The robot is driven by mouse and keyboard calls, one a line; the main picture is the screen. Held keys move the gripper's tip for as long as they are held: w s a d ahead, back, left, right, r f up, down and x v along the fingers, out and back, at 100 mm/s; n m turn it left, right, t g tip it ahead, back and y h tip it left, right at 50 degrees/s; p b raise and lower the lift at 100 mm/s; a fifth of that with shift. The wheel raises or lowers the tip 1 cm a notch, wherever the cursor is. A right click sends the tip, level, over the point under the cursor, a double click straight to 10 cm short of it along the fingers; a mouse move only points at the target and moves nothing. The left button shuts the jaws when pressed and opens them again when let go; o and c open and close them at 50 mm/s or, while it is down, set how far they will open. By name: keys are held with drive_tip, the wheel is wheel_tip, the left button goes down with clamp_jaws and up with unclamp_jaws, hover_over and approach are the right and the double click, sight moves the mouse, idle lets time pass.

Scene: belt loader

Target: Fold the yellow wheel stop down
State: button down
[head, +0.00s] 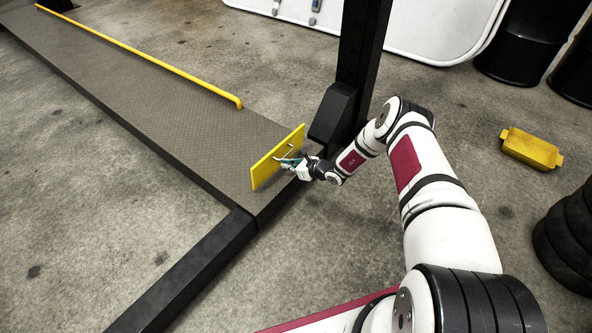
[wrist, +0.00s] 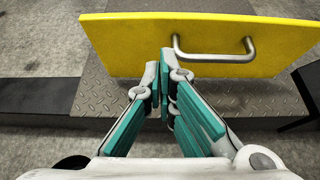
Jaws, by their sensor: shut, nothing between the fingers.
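The yellow wheel stop (head: 277,158) stands upright across the near end of the grey ramp plate (head: 190,112) in the head view. In the wrist view the wheel stop (wrist: 130,42) fills the upper part, with a metal handle (wrist: 213,57) on its face. My gripper (head: 291,161) is close in front of the wheel stop, at the handle's height in the head view. In the wrist view my gripper (wrist: 167,85) is shut and empty, its teal-padded fingers pointing at the plate just left of and below the handle. I cannot tell whether the fingertips touch the plate.
A black post (head: 357,62) stands just behind and right of the wheel stop. A yellow rail (head: 150,58) runs along the ramp's far edge. A black beam (head: 185,277) lies at the ramp's near end. A yellow block (head: 531,148) and tires (head: 570,235) are at right.

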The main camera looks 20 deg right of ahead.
sight(270, 158)
drive_tip(key=w, duration=0.1)
drive_tip(key=w+a+b, duration=0.1)
drive_tip(key=w+a, duration=0.1)
drive_tip(key=shift+w+a+f, duration=0.1)
drive_tip(key=shift+a+f, duration=0.05)
drive_tip(key=shift+f, duration=0.15)
drive_tip(key=shift+w+a+r+b, duration=0.15)
drive_tip(key=shift+w+a+b, duration=0.3)
drive_tip(key=shift+w, duration=0.1)
drive_tip(key=shift+w+a+r+g, duration=0.2)
drive_tip(key=shift+w+a+g, duration=0.1)
drive_tip(key=shift+w, duration=0.1)
